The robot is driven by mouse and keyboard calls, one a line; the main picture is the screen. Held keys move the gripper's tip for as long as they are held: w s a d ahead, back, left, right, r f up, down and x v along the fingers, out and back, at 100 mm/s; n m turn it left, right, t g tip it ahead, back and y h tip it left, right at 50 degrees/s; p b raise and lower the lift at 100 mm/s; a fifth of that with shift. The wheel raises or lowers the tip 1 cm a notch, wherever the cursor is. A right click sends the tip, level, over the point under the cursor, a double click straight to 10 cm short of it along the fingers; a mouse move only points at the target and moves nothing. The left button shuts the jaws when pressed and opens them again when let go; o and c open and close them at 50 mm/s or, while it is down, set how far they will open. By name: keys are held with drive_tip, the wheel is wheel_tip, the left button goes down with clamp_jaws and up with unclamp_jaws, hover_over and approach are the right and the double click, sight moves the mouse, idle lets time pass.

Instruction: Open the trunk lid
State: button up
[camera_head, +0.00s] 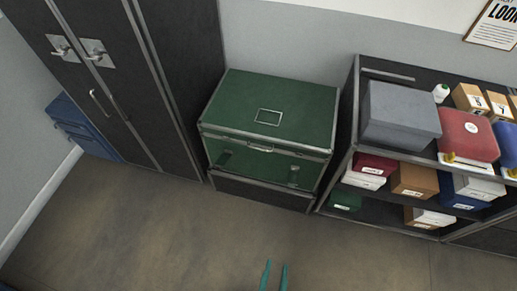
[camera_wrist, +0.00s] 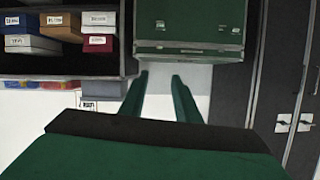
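The green trunk (camera_head: 245,108) has metal-trimmed edges and stands against the wall on a dark base. Its lid (camera_head: 283,94) looks shut, with a small framed plate on top. A pale handle (camera_head: 260,148) is at the middle of the front, near the lid's front edge. My gripper (camera_head: 275,268) shows as two teal fingertips at the bottom of the head view, apart and well short of the trunk. In the wrist view my gripper (camera_wrist: 160,77) is open with nothing between its fingers, and part of the trunk (camera_wrist: 205,14) shows beyond them at the top.
A dark wardrobe (camera_head: 190,60) with metal latches stands close on the trunk's left. A shelf unit (camera_head: 352,95) with several boxes stands close on its right. A blue cabinet (camera_head: 75,125) is at the far left. The floor (camera_head: 190,225) before the trunk is clear.

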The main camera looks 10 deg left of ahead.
drive_tip(key=w+f+m+g+y, duration=0.3)
drive_tip(key=w+f+m, duration=0.3)
drive_tip(key=w+f, duration=1.25)
drive_tip(key=w+a+r+m+y, duration=0.1)
drive_tip(key=w+a+r+y, duration=0.2)
drive_tip(key=w, duration=0.4)
drive_tip(key=w+a+r+m+y, duration=0.1)
drive_tip(key=w+a+r+y, duration=0.15)
drive_tip(key=w, duration=0.45)
drive_tip(key=w+a+r+m+y, duration=0.1)
drive_tip(key=w+a+r+y, duration=0.15)
drive_tip(key=w, duration=0.45)
drive_tip(key=x, duration=1)
drive_tip(key=shift+w+d, duration=0.15)
drive_tip(key=shift+c, duration=0.2)
clamp_jaws()
